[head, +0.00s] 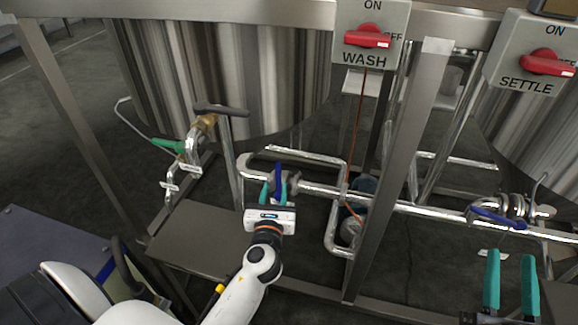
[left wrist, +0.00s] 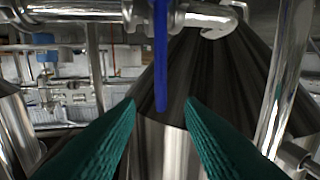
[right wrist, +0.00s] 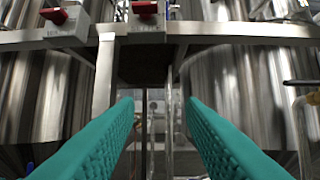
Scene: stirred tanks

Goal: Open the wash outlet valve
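A blue valve handle (head: 277,181) sits on the pipe below the tank (head: 215,75) by the WASH switch box (head: 371,33). It points across the pipe. My left gripper (head: 272,192) is at this handle, with one finger on either side. In the left wrist view the blue handle (left wrist: 161,60) hangs down from the pipe between the fingertips (left wrist: 160,103), with gaps on both sides. The left gripper is open. My right gripper (head: 510,286) is open and empty at the lower right; its fingers (right wrist: 160,100) show nothing between them in the right wrist view.
A second blue handle (head: 497,217) is on the pipe at the right, near the SETTLE box (head: 530,53). A dark-handled brass valve (head: 207,122) is left of the wash pipe. A steel post (head: 398,165) stands between the arms. A flat metal ledge (head: 200,237) lies below.

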